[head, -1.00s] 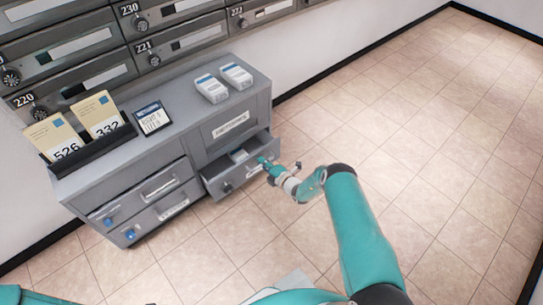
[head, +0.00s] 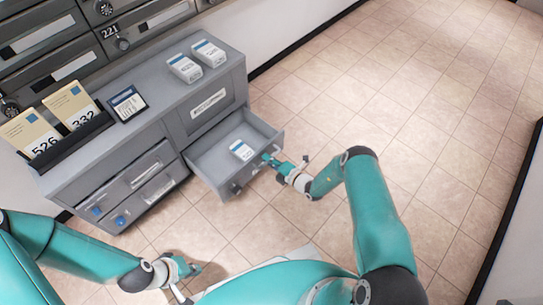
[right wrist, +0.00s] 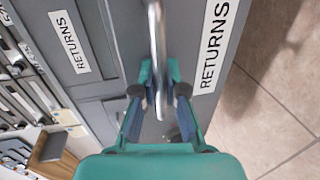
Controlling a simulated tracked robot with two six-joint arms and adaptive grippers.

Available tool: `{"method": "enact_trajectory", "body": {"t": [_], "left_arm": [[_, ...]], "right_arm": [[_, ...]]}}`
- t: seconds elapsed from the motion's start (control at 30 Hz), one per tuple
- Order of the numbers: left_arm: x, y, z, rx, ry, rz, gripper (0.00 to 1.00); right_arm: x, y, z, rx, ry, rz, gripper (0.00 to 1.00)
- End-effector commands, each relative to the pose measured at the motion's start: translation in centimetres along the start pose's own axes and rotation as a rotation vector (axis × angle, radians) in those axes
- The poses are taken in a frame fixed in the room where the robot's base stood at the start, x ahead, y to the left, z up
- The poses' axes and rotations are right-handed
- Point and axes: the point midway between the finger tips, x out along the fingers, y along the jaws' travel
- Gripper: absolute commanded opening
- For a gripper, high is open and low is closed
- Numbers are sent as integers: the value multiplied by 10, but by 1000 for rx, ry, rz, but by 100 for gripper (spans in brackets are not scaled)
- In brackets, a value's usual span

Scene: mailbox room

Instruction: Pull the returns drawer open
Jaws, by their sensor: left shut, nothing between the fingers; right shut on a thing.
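The returns drawer (head: 213,158) is grey and stands well out of the cabinet's right side, its inside showing in the head view. A white and blue box (head: 242,150) lies in it. My right gripper (head: 270,161) is at the drawer's front. In the right wrist view, my right gripper (right wrist: 159,88) is shut around the metal bar handle (right wrist: 154,40), next to a white RETURNS label (right wrist: 215,45). My left gripper (head: 186,275) is shut and empty, low in front of the cabinet and apart from it.
The grey cabinet (head: 150,107) carries two white boxes (head: 185,68), a small dark-framed sign (head: 127,103) and a holder with numbered envelopes (head: 70,105). Two shut drawers (head: 135,172) are at its left. Mailboxes line the wall behind. Tiled floor (head: 400,100) is clear to the right.

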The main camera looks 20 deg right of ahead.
Motion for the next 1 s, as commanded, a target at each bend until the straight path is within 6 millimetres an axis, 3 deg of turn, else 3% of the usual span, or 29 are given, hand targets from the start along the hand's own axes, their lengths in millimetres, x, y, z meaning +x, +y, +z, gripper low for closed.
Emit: {"method": "enact_trajectory", "body": {"t": [0.03,0.2,0.23,0.37,0.4,0.77,1.0], "left_arm": [[0,0,0,0,0,0,0],[0,0,0,0,0,0,0],[0,0,0,0,0,0,0],[0,0,0,0,0,0,0],[0,0,0,0,0,0,0],[0,0,0,0,0,0,0],[0,0,0,0,0,0,0]], "right_arm": [[0,-4,-12,5,26,-8,0],[1,-4,-12,5,27,-9,0],[1,-4,-13,5,27,-9,14],[1,-3,-10,4,24,-7,36],[1,-3,-10,3,22,-7,37],[-3,-2,-5,2,14,-5,37],[-35,-2,-4,4,12,-6,37]]}}
